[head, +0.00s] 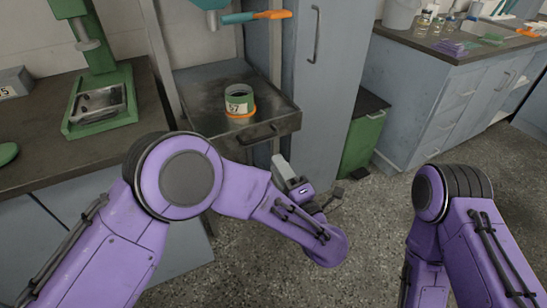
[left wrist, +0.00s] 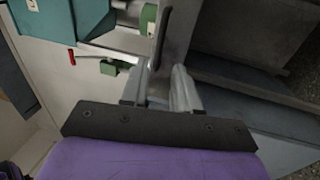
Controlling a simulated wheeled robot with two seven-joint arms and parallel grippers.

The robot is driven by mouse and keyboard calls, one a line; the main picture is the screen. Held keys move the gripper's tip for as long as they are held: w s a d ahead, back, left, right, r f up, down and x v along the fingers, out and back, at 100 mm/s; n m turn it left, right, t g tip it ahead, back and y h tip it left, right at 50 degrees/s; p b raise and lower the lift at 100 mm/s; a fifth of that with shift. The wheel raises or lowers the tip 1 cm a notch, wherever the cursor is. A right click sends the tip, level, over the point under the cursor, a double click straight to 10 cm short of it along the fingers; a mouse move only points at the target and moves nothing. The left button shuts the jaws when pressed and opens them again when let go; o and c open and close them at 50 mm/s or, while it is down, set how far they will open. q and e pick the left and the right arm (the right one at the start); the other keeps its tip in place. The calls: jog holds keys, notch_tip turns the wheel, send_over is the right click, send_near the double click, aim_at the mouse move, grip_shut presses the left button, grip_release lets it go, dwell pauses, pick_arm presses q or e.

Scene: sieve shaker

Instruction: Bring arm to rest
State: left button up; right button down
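My left arm comes in from the left in the head view, with its forearm bent toward the middle over the floor. My right arm shows at the right edge of the head view, bent at the elbow. Its gripper is out of frame.
A green press (head: 98,100) stands on the left bench. A green bin (head: 364,138) and a right counter (head: 438,95) stand beyond; open floor lies between my arms.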

dwell(0.4)
pick_arm(q)
notch_tip(320, 180, down, 13)
jog(key=a+m+g+h, duration=0.1)
jog(key=a+m+h, duration=0.1)
jog(key=m+h, duration=1)
jog(key=s+a+f+m+g+y, duration=0.3)
jog(key=s+a+f+m+g, duration=0.45)
jog(key=s+a+f, duration=0.9)
jog(key=s+a+f+n+g+y, duration=0.25)
jog(key=s+a+g, duration=0.35)
jog(key=s+a, duration=0.7)
notch_tip(320, 180, up, 16)
jog(key=s+d+p, duration=0.1)
jog(key=p, duration=1.4)
jog(key=shift+d+p, duration=0.35)
jog(key=shift+p, duration=0.05)
